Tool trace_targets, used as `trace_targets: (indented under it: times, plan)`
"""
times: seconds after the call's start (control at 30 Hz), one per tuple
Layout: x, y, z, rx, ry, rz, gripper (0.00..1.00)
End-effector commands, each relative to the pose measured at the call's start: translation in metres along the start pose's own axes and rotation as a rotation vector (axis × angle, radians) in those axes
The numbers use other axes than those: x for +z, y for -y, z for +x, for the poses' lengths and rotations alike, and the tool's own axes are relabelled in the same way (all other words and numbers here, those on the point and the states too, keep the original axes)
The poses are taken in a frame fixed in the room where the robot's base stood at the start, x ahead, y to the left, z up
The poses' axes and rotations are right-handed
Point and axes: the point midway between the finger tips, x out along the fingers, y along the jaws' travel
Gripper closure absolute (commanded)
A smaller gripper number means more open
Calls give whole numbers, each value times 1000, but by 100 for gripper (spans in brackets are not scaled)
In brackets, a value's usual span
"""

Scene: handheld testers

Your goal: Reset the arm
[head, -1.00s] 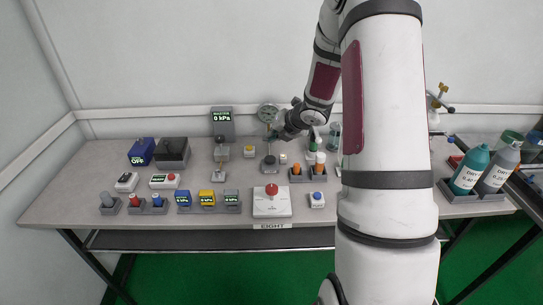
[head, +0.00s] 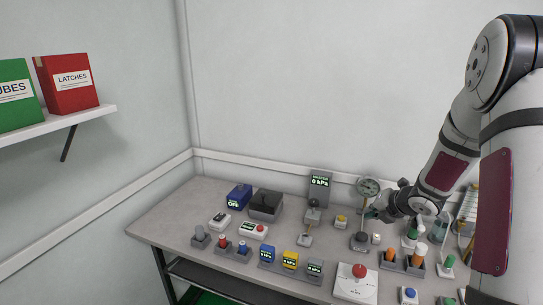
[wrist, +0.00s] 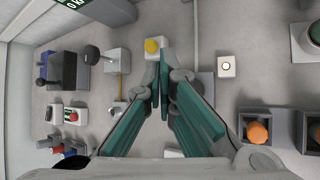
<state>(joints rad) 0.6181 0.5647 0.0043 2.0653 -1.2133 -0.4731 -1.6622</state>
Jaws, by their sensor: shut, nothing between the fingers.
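My arm reaches in from the right of the head view, over the grey table (head: 190,216). My gripper (head: 372,213) is beside the round dial gauge (head: 368,187), above the table. In the wrist view my gripper (wrist: 160,62) has its two teal fingers meeting at the tips, shut with nothing between them. Below the fingertips in that view is the tabletop, with a yellow button box (wrist: 153,47) just beyond them. The lower part of the gauge's stand is partly hidden behind the fingers.
A grey display reading 0 kPa (head: 320,184) stands at the back. A blue box marked OFF (head: 238,197), a dark box (head: 266,204), a red button on a white base (head: 356,285) and orange-topped pieces (head: 390,256) crowd the table. A shelf (head: 60,122) at left holds red and green binders.

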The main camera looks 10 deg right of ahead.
Motion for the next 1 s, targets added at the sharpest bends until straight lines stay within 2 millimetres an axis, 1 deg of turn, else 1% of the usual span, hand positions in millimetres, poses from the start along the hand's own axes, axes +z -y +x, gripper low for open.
trace_targets:
  times: [0.07, 0.17, 0.27, 0.33, 0.37, 0.4, 0.47, 0.5, 0.53, 0.57, 0.6, 0.67, 0.7, 0.77, 0.8, 0.87, 0.9, 0.97, 1.0]
  plan:
    - [4, -5, -6, -10, 12, 19, 100]
    - [14, -20, -26, -43, 50, 99, 100]
    - [26, -42, -61, -94, 114, 252, 100]
    - [30, -58, -91, -128, 165, 389, 100]
    - [31, -64, -104, -141, 186, 450, 100]
    - [30, -71, -122, -156, 214, 534, 100]
    - [27, -82, -148, -173, 251, 662, 100]
    - [22, -89, -166, -182, 273, 748, 100]
    - [19, -94, -179, -189, 288, 812, 100]
    - [14, -98, -193, -194, 303, 879, 100]
    - [7, -104, -210, -199, 319, 967, 100]
    - [-7, -110, -236, -208, 339, 1101, 100]
    - [-17, -114, -253, -214, 349, 1191, 100]
    - [-34, -120, -277, -222, 359, 1327, 100]
    - [-47, -123, -294, -230, 363, 1417, 100]
    - [-68, -126, -317, -243, 361, 1551, 100]
    - [-83, -129, -332, -254, 357, 1640, 100]
    - [-107, -131, -354, -276, 345, 1770, 100]
    - [-124, -132, -368, -294, 334, 1854, 100]
